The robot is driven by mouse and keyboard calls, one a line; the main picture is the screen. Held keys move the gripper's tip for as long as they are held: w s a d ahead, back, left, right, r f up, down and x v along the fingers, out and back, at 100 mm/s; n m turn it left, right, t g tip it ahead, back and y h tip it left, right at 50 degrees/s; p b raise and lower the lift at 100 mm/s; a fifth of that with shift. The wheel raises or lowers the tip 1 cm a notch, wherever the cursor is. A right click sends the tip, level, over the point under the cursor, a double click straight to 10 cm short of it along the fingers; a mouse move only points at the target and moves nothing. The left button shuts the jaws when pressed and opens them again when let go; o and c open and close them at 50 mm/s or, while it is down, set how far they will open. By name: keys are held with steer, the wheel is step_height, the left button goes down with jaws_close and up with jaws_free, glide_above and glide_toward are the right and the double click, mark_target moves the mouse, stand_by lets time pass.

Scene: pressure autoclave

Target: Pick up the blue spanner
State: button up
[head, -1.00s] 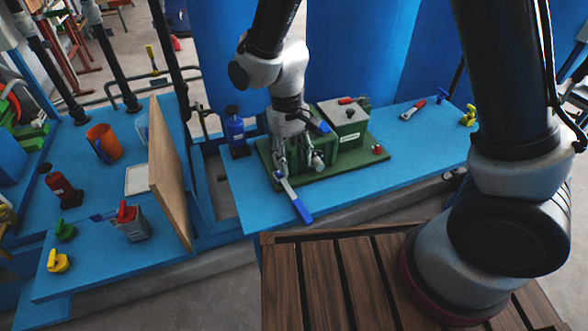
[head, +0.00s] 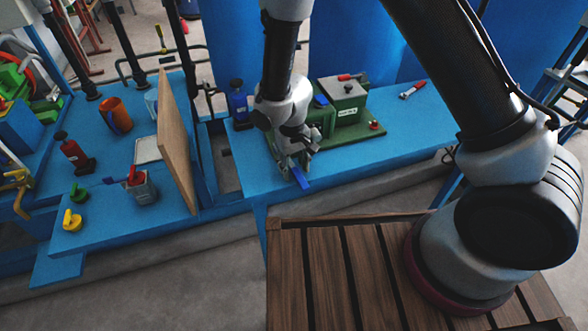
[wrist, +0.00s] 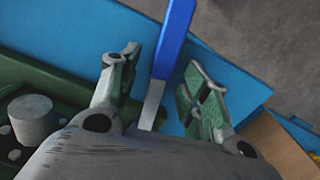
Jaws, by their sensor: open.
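The blue spanner (wrist: 172,40) shows in the wrist view with a blue handle and a grey metal shank. Its handle points up and away, and its shank runs down between my fingers; its head end is hidden behind my gripper body. My gripper (wrist: 165,85) is open, with one finger on each side of the spanner and a gap on both sides. In the head view the blue handle (head: 300,178) sticks out just below my gripper (head: 293,168), at the front edge of the blue bench (head: 245,178).
A green machine (head: 348,108) on a green base stands right behind my gripper. A blue bottle (head: 238,105) stands to the left. A wooden board (head: 176,150) stands upright at the left.

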mark_target(294, 167)
steer(key=shift+f, duration=0.3)
jaws_close()
steer(key=shift+r, duration=0.15)
step_height(294, 167, up, 18)
stand_by(0.5)
